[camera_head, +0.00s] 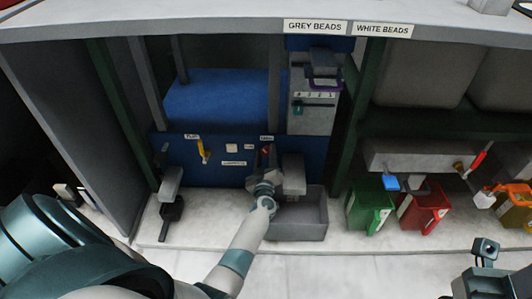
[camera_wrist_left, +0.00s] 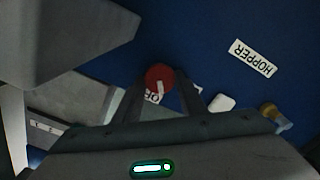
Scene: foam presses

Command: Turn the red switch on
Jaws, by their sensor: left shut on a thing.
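The red switch (camera_head: 265,151) sits on the blue lower panel of the press, under a small white label. In the left wrist view the round red knob (camera_wrist_left: 158,77) lies between the two fingers. My left gripper (camera_head: 264,160) reaches up to the panel and is shut on the red switch. Its fingers (camera_wrist_left: 160,88) stand at both sides of the knob and hide part of it and the label behind. My right gripper (camera_head: 484,262) shows only partly at the lower right, away from the switch; its jaws are not clear.
A grey bin (camera_head: 305,224) and a grey block (camera_head: 293,175) stand right beside my left gripper. A yellow handle (camera_head: 204,150) is on the panel's left. The pale floor in front is clear.

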